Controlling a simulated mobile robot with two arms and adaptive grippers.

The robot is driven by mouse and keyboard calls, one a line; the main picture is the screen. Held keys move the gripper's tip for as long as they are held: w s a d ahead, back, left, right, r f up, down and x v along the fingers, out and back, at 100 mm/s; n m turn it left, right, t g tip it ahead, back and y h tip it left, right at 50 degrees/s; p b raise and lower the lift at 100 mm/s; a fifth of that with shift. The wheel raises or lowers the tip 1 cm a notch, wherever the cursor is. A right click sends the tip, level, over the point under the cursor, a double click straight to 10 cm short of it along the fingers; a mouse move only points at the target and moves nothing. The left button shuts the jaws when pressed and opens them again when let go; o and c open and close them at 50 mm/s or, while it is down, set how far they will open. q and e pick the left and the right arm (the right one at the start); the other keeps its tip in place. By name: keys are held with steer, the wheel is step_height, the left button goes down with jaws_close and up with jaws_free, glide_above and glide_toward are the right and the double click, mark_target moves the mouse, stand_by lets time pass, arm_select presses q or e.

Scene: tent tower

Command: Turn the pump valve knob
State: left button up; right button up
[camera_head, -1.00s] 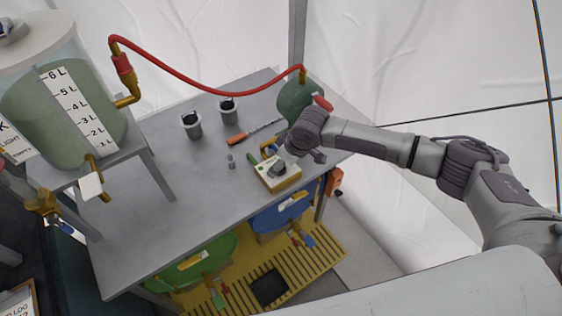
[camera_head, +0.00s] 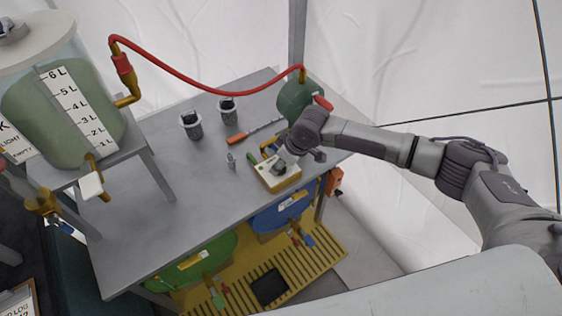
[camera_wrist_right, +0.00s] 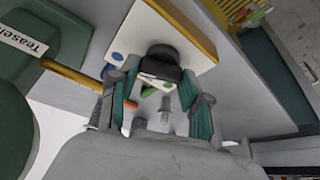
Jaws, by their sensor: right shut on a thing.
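The pump valve knob (camera_wrist_right: 162,60) is dark and round. It stands on the pale face of a small yellow-edged box (camera_wrist_right: 200,35). In the head view the box (camera_head: 283,181) sits near the table's right front edge, with the knob (camera_head: 278,169) on top. My right gripper (camera_wrist_right: 162,80) is shut on the knob, a finger on each side of it. In the head view the gripper (camera_head: 284,160) reaches down over the box, and its wrist hides part of the fingers. My left gripper is not in view.
A green vessel (camera_head: 296,98) stands behind the box, joined by a red hose (camera_head: 200,86) to a large tank (camera_head: 50,110) at left. The table's left front (camera_head: 150,235) is clear.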

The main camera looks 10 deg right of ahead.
steer(key=shift+n+g, duration=0.3)
steer(key=shift+n, duration=0.6)
steer(key=n+y+b, duration=0.1)
steer(key=n, duration=0.1)
steer(key=shift+w+f+n+g, duration=0.1)
steer(key=shift+w+n+g, duration=0.05)
steer(key=shift+n+g, duration=0.2)
steer(key=n+g+b, duration=0.1)
steer(key=n+b, duration=0.1)
steer(key=n, duration=0.2)
steer(key=shift+g+b, duration=0.35)
steer(key=shift+w+n+g+b, duration=0.1)
steer(key=shift+n+g+b, duration=0.55)
steer(key=shift+n, duration=0.7)
steer(key=shift+d, duration=0.1)
steer(key=o, duration=1.2)
steer(key=shift+c, duration=0.2)
